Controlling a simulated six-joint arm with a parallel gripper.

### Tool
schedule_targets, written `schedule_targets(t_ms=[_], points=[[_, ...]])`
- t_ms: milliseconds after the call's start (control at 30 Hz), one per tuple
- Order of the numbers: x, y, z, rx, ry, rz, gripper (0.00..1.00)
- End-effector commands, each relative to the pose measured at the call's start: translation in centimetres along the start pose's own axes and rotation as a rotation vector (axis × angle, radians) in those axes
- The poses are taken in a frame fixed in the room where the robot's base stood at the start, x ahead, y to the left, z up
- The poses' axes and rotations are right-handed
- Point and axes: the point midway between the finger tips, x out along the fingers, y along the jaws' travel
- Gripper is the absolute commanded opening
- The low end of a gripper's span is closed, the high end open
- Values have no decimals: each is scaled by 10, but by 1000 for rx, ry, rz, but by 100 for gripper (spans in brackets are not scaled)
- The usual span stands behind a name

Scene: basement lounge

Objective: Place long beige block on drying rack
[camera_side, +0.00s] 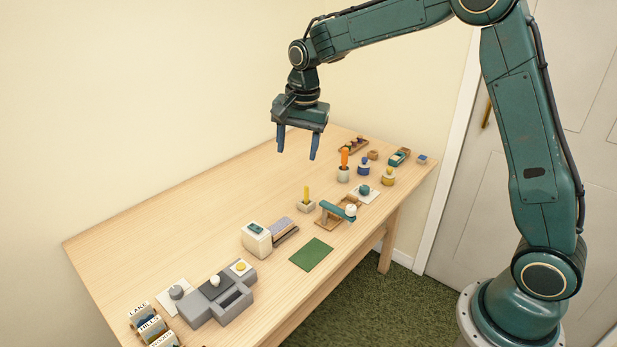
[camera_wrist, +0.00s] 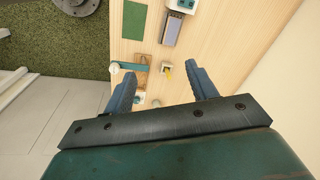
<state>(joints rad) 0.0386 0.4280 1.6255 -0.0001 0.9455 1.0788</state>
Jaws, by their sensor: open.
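My gripper (camera_side: 297,153) is open and empty, high above the far part of the table, its two blue fingers pointing down and apart. In the wrist view the open fingers (camera_wrist: 160,75) frame bare wood and a small block with a yellow peg. I cannot pick out a long beige block with certainty in either view. No drying rack is clearly recognisable. A brown wooden rack-like tray (camera_side: 354,147) with small items stands at the far end. A tan wooden base (camera_side: 325,217) lies under a teal bar (camera_side: 338,210) near the front edge.
A white box (camera_side: 256,239) stands beside a grey-purple slab (camera_side: 285,232). A green mat (camera_side: 311,254) lies near the front edge. Pegs in holders (camera_side: 343,172) and small pots (camera_side: 388,177) crowd the far right. A grey device (camera_side: 217,297) sits near left. The table's back left is clear.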

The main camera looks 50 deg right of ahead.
Motion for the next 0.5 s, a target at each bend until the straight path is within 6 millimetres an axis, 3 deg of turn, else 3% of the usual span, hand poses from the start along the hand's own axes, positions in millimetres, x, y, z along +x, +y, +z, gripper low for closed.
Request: schedule_targets(t_ms=[33,200,500], points=[[-15,8,5,-38,8,-15,57],[-52,34,22,-173,31,-50,57],[-101,89,54,-410,83,-105,57]])
